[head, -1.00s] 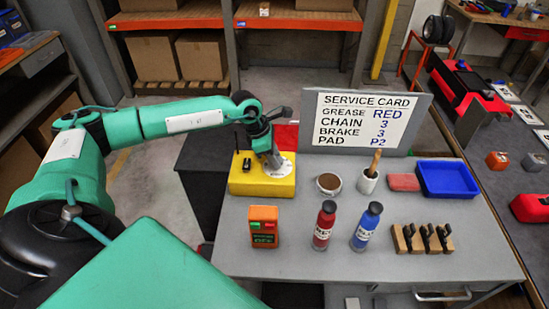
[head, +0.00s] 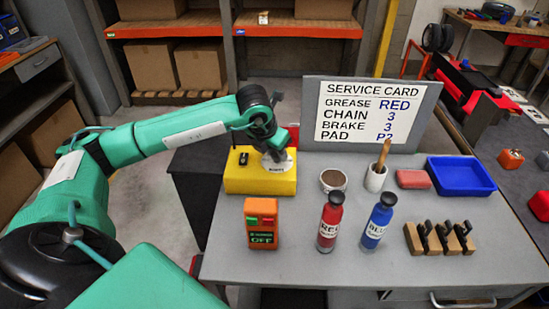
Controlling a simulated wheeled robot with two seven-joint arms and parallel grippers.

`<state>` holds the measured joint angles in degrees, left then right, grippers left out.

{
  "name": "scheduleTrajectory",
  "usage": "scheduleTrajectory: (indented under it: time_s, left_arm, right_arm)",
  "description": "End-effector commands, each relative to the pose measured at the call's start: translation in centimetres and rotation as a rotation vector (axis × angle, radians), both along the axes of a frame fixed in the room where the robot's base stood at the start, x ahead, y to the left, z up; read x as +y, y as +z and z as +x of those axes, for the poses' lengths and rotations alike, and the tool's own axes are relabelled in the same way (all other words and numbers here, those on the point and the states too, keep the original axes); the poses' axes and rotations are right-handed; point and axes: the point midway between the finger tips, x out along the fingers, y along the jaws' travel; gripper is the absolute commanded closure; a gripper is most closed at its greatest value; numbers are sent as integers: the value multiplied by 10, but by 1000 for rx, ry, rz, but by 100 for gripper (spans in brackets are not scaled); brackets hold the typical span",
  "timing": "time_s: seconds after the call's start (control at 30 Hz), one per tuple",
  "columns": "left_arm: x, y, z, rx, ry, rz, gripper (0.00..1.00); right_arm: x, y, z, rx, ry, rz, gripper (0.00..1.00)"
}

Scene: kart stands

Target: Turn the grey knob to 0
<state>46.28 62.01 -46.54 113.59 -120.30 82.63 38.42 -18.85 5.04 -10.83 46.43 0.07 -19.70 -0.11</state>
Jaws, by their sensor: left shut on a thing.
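The yellow box (head: 246,182) stands at the left end of the grey bench, with a white dial plate (head: 283,164) and a small black switch (head: 243,158) on top. My left gripper (head: 274,154) points down over the dial plate and is shut on the grey knob there. The gripper hides the knob and most of the dial, so its setting cannot be read. My right gripper is not in view.
An orange box reading OFF (head: 261,224), a red bottle (head: 329,222) and a blue bottle (head: 378,221) stand in front. The service card (head: 364,113) stands behind. A brown-topped cup (head: 332,181), a brush pot (head: 375,179) and a blue tray (head: 460,176) are to the right.

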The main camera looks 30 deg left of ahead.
Motion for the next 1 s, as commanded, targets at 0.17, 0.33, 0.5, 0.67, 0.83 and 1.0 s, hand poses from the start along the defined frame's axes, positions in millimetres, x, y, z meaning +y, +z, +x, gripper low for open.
scheduleTrajectory:
  time_s: [0.17, 0.33, 0.5, 0.67, 0.83, 1.0]
  left_arm:
    - [-1, -2, 1, -3, 107, 0, 89]
    - [-2, -1, 0, -2, 177, 0, 89]
    - [-2, 0, 0, 0, 213, 0, 89]
    - [-2, 1, 0, 0, 224, 0, 89]
    - [-2, 1, 0, 0, 225, 1, 89]
    - [-2, 1, 0, 0, 224, 0, 62]
  right_arm:
    - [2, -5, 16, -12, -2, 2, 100]
    - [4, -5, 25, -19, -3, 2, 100]
    - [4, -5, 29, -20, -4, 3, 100]
    - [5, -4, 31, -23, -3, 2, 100]
    - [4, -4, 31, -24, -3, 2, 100]
    - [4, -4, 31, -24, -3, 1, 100]
